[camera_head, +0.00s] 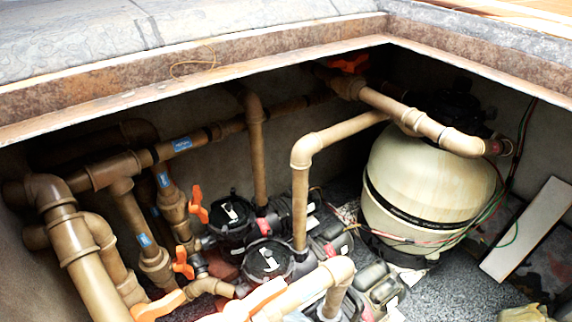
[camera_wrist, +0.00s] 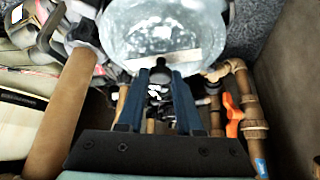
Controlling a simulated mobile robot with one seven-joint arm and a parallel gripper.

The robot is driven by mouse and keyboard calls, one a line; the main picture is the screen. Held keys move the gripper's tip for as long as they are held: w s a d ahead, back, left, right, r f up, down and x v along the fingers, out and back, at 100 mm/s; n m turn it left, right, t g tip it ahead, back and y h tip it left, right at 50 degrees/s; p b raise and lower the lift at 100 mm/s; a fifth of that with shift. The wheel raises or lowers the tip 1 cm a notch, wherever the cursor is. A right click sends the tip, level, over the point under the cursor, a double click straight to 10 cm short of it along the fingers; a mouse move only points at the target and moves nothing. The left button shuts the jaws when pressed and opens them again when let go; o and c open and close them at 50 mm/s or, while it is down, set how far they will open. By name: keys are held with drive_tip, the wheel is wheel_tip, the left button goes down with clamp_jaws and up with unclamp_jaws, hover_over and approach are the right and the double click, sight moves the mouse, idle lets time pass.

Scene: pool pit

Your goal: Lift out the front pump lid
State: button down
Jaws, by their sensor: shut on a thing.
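In the wrist view, a clear, round, greyish lid (camera_wrist: 160,22) fills the top middle, its upper edge cut off by the frame. A pale bar (camera_wrist: 190,55) crosses its lower part. My gripper (camera_wrist: 160,73) has its two blue fingers closed on this bar. Part of the bar is hidden by the fingertips. My gripper is not seen in the head view. There, two round dark pump tops, a rear one (camera_head: 232,214) and a nearer one (camera_head: 268,260), each with a white patch, sit low in the pit. I cannot tell from which pump the held lid comes.
Brown pipes (camera_head: 75,245) with orange valve handles (camera_head: 198,205) crowd the left and front. A tall pipe (camera_head: 300,205) rises beside the nearer pump. The big cream filter tank (camera_head: 425,190) stands right. The pit's rim (camera_head: 200,80) overhangs the back. A white board (camera_head: 525,228) leans right.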

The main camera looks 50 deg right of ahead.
drive_tip(key=shift+r+p, duration=0.5)
drive_tip(key=shift+r, duration=0.3)
drive_tip(key=shift+s, duration=0.1)
drive_tip(key=s+a+r+p, duration=0.1)
drive_tip(key=s+a+p, duration=0.3)
drive_tip(key=s, duration=0.3)
drive_tip(key=s+a+r+p, duration=0.1)
drive_tip(key=s+a+p, duration=0.2)
drive_tip(key=s, duration=0.5)
drive_tip(key=shift+s+a+p, duration=0.2)
drive_tip(key=shift+a+p, duration=0.2)
drive_tip(key=shift+p, duration=0.45)
drive_tip(key=shift+f, duration=0.1)
